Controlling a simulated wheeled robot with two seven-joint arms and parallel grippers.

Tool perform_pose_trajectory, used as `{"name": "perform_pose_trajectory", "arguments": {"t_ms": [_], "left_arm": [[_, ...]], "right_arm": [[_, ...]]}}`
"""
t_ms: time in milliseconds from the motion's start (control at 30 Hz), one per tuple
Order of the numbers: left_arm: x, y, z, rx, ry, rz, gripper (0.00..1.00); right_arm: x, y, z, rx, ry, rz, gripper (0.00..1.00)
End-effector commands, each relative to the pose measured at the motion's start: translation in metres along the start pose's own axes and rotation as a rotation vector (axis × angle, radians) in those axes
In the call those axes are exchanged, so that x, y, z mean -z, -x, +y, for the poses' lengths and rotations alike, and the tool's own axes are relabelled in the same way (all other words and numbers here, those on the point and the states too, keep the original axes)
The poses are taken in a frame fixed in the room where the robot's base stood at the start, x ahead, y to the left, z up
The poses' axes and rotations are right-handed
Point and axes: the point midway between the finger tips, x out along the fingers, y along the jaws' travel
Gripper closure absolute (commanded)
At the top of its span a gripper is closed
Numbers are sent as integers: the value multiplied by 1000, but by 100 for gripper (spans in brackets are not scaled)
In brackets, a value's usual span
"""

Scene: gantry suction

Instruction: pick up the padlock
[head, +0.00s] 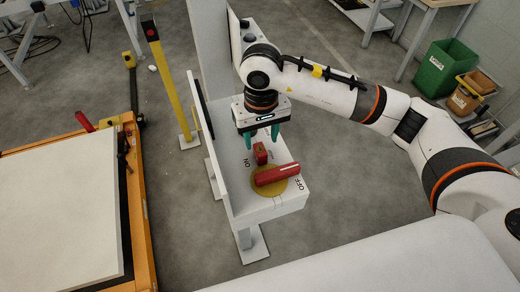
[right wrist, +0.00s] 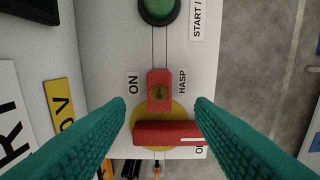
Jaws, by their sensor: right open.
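The padlock (head: 260,153) is a small red block on the white switch box (head: 284,206). In the right wrist view the padlock (right wrist: 158,77) shows a dark round mark on its face, between the words ON and HASP. My right gripper (head: 262,137) has teal fingers, is open and empty, and points down above the padlock. In the right wrist view its fingers stand apart on either side, with the padlock between them in the picture and slightly beyond the tips. I cannot tell the exact height gap. My left gripper is not in view.
A red switch handle (head: 277,175) on a yellow disc (head: 265,188) lies close in front of the padlock. A green button (right wrist: 159,8) sits farther along the box. A white post (head: 209,45) rises behind. An orange-framed table (head: 145,230) stands at left.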

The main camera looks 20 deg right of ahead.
Motion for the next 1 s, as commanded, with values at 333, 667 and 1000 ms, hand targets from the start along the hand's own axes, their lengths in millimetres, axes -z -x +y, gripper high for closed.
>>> {"name": "perform_pose_trajectory", "arguments": {"t_ms": [333, 667, 1000], "left_arm": [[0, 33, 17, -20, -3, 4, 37], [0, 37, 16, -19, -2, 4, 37], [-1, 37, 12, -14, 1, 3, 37]], "right_arm": [[-3, -32, -2, -1, -1, 7, 51], [-4, -59, -2, -2, 1, -1, 51], [-4, -58, -2, -2, 1, 0, 89]]}}
